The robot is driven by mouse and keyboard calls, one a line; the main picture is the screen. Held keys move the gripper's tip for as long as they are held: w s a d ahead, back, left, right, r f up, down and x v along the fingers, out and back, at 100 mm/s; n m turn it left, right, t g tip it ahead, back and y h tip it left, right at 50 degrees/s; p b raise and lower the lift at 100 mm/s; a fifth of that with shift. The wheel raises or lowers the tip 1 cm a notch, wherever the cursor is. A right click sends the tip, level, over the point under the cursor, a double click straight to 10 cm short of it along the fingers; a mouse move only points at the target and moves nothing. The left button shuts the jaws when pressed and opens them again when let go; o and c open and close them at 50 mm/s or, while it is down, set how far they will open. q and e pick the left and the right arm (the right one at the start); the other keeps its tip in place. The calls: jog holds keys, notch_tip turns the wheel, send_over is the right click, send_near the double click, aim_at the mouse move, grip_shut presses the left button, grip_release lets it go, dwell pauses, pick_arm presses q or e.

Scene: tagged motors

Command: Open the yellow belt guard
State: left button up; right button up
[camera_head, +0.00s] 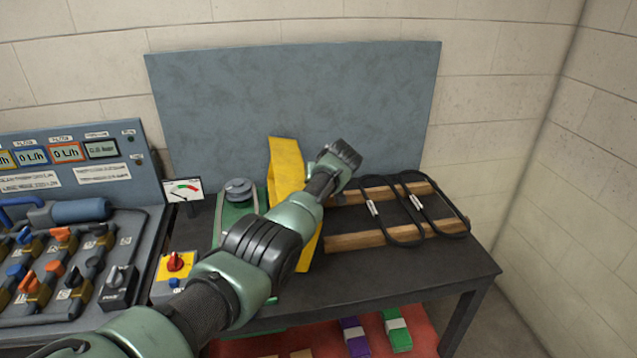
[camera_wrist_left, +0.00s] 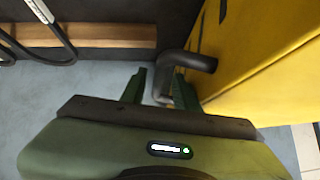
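The yellow belt guard (camera_head: 286,165) stands on the dark table in the head view, partly hidden behind my left arm. In the left wrist view the guard (camera_wrist_left: 265,75) fills the right side, with a dark grey bent bar handle (camera_wrist_left: 188,60) on its face. My left gripper (camera_wrist_left: 160,92) is open, its two fingers on either side of the handle's lower part. A gap shows between the left finger and the handle; I cannot tell whether the right finger touches it. My left gripper's fingers cannot be made out in the head view. My right gripper is not in view.
Two black belts (camera_head: 408,222) lie across wooden strips (camera_head: 375,238) right of the guard. A control box with a red knob (camera_head: 176,263) and a gauge (camera_head: 184,190) stand to the left, beside a panel with several valves (camera_head: 70,245). A grey board (camera_head: 230,100) rises behind.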

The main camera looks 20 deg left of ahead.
pick_arm(q)
jog(key=shift+s, duration=0.15)
jog(key=shift+d+r+p, duration=0.1)
jog(key=shift+r+p, duration=0.1)
jog(key=shift+p, duration=0.1)
jog(key=v, duration=0.5)
jog(key=shift+s+d+r+p, duration=0.2)
jog(key=shift+p, duration=0.15)
jog(key=shift+v, duration=0.8)
jog(key=shift+a, duration=0.1)
